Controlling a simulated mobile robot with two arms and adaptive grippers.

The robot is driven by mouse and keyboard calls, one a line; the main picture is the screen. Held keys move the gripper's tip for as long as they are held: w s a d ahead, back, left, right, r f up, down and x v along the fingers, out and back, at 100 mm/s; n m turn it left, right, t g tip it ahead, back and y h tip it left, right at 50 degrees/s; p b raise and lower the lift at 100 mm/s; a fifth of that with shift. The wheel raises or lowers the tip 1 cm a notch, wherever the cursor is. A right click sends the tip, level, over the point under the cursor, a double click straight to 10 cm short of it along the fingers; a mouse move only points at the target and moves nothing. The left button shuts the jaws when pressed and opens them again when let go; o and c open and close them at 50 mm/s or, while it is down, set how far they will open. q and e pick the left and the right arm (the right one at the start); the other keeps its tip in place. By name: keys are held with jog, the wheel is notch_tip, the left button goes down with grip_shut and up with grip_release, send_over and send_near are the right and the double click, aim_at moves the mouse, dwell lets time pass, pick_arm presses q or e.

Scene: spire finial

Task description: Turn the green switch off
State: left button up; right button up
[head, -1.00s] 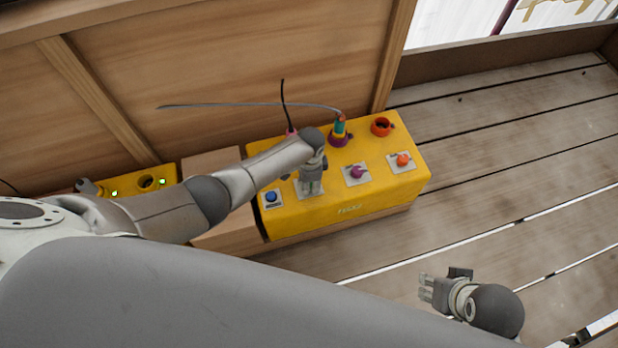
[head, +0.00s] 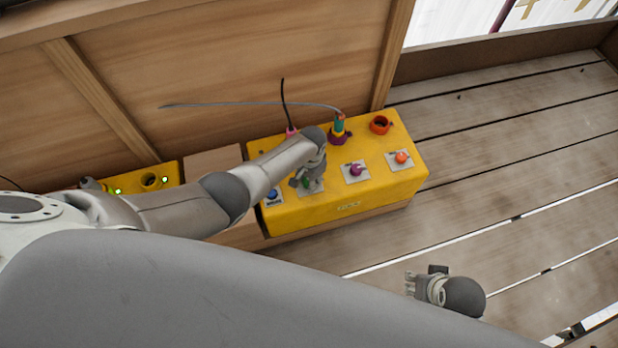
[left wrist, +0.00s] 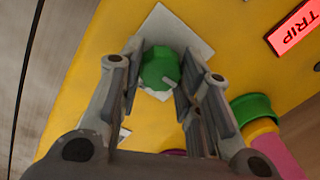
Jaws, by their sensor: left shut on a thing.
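The green switch (head: 306,181) is a round knob on a white plate on the yellow box (head: 345,198). It is largely hidden by my left gripper in the head view. In the left wrist view, the green knob (left wrist: 160,68) sits between the two fingers with a pale mark on its near side. My left gripper (left wrist: 160,85) is shut on the knob, one finger at each side. My right gripper (head: 413,283) hangs low at the right over the slatted floor, away from the box. Its opening is too small to judge.
A blue button (head: 272,195), purple knob (head: 356,170) and orange knob (head: 402,157) share the box top. Behind stand a plug with a cable (head: 338,130) and an orange ring (head: 380,124). A red TRIP sign (left wrist: 297,27) is lit. The slatted floor (head: 480,180) is clear.

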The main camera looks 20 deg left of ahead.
dwell(0.3)
pick_arm(q)
jog(key=o, duration=1)
jog(key=shift+r, duration=0.1)
jog(key=r, duration=1.1)
jog(key=shift+s+d+r, duration=0.15)
jog(key=shift+d+r, duration=0.1)
jog(key=shift+r, duration=0.15)
